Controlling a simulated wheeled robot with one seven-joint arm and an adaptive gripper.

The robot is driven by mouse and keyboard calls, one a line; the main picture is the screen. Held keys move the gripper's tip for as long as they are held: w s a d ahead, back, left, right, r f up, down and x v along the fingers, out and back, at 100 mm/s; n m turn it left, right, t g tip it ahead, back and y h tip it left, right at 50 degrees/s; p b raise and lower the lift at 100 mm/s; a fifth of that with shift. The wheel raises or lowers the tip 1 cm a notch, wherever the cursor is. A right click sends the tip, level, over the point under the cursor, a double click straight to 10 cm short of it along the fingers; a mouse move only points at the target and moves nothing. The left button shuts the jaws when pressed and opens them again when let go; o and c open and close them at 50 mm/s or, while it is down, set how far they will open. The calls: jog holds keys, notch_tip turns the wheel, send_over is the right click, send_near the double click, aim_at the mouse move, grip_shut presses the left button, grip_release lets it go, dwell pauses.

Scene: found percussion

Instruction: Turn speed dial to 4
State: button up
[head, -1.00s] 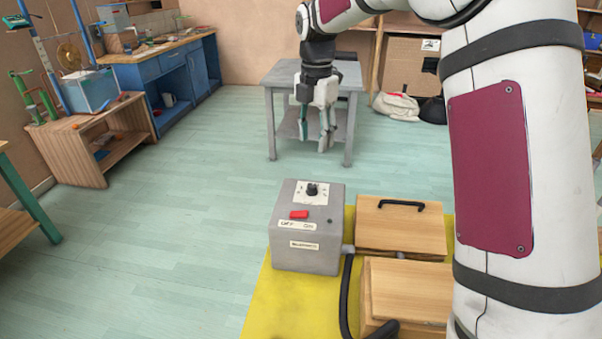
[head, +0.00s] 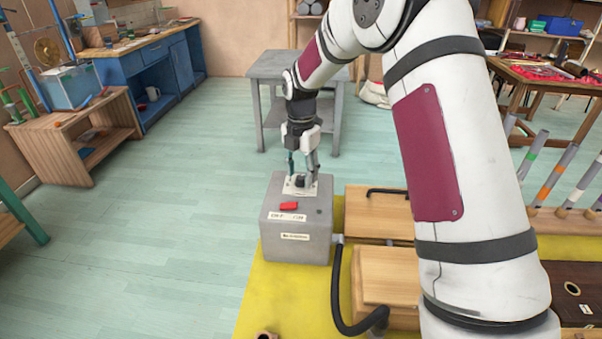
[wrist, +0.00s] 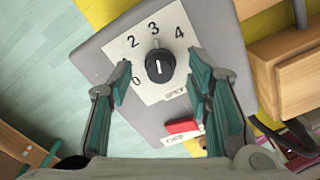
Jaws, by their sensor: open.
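The speed dial is a black knob (wrist: 159,66) on a white plate (wrist: 140,55) marked 0, 2, 3 and 4. Its white line runs roughly up and down in the wrist view, about in line with the 3. I cannot tell which end points. The plate is on top of a grey box (head: 296,240). My gripper (head: 300,176) points down over the dial, fingers open. In the wrist view the teal-padded fingers (wrist: 158,73) appear on either side of the knob, with gaps. The left finger hides the part of the plate between 0 and 2.
A red switch (head: 289,206) is on the box beside the plate. A black hose (head: 337,295) runs from the box's right side past wooden boxes (head: 388,275). The box stands on a yellow mat (head: 275,292). A grey table (head: 292,68) stands behind; open floor lies left.

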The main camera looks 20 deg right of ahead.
jog(key=shift+f, duration=0.4)
jog(key=shift+c, duration=0.5)
grip_shut()
jog(key=shift+m, duration=0.3)
jog(key=m+b, duration=0.1)
jog(key=m, duration=0.2)
jog(key=shift+m, duration=2)
